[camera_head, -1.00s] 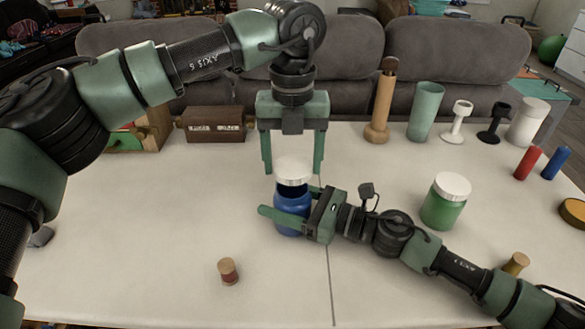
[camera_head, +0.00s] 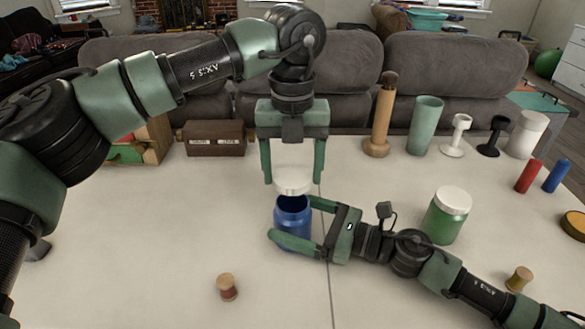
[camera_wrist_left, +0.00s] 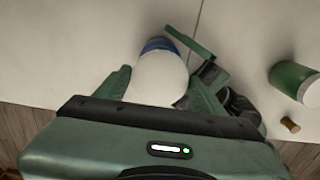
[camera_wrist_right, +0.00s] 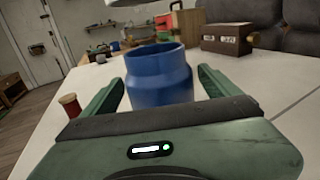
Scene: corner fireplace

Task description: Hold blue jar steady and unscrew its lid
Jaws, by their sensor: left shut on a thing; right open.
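The blue jar (camera_head: 292,218) stands upright on the white table with its mouth uncovered; its open rim also shows in the right wrist view (camera_wrist_right: 160,75). The white lid (camera_head: 294,182) is held just above the jar, apart from it, by my left gripper (camera_head: 293,178), which is shut on it from above. In the left wrist view the lid (camera_wrist_left: 158,78) covers most of the jar (camera_wrist_left: 160,45). My right gripper (camera_head: 298,224) is open, with its fingers on either side of the jar, low near the table.
A green jar with a white lid (camera_head: 446,215) stands to the right, behind my right arm. A small wooden spool (camera_head: 227,287) stands at the front. A brown box (camera_head: 214,139), a wooden cylinder (camera_head: 381,120) and a green cup (camera_head: 425,126) stand at the back.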

